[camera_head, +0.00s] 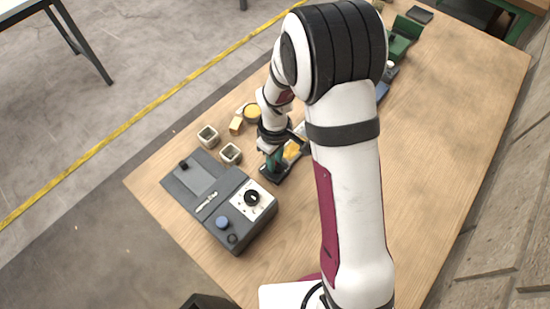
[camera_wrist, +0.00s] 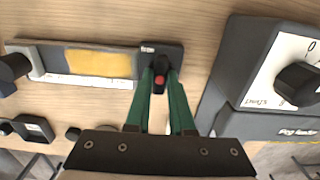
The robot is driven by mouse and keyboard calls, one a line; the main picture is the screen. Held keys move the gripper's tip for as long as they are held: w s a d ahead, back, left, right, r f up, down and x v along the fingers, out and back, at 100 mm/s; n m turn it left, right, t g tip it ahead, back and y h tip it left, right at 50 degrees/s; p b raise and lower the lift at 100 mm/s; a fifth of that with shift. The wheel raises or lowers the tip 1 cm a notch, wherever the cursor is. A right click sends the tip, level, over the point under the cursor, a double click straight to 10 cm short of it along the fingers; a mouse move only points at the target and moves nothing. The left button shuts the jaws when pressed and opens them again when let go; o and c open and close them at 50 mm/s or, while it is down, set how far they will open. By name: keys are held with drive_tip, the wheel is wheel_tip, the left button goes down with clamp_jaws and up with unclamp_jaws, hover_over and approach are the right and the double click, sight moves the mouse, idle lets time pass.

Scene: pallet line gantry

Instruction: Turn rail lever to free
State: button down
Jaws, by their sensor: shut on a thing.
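The rail lever (camera_wrist: 160,80) is a small black handle with a red spot, standing at the right end of a grey rail fixture (camera_wrist: 95,45) in the wrist view. A small white label, too small to read, sits on the dark end plate beside it. My gripper (camera_wrist: 160,74) has green fingers, and their tips are shut around the lever. In the head view my gripper (camera_head: 274,158) points down at the dark end of the fixture (camera_head: 275,176); there the lever is hidden by the fingers and wrist. I cannot tell which position the lever is in.
A yellow plate (camera_wrist: 97,63) lies in the rail. A grey control box (camera_head: 205,205) with a black dial (camera_head: 252,198) stands close by. Two square cups (camera_head: 208,137) and a yellow block (camera_head: 236,125) are near the table's far edge.

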drive_tip(key=c, duration=0.8)
unclamp_jaws()
drive_tip(key=shift+r, duration=0.1)
wheel_tip(320, 180, up, 16)
drive_tip(key=shift+f, duration=0.2)
drive_tip(key=shift+s, duration=0.1)
drive_tip(key=s+d+r+m, duration=0.1)
drive_tip(key=s+m, duration=0.4)
drive_tip(key=s, duration=0.2)
drive_tip(key=s+d+r+m+y, duration=0.1)
drive_tip(key=s+m, duration=0.4)
drive_tip(key=s, duration=0.3)
drive_tip(key=s+d+r+m, duration=0.1)
drive_tip(key=s+m, duration=0.3)
drive_tip(key=s, duration=0.3)
drive_tip(key=shift+s+d+m+y, duration=0.2)
drive_tip(key=shift+d+m+y, duration=0.15)
drive_tip(key=shift+m+y, duration=0.05)
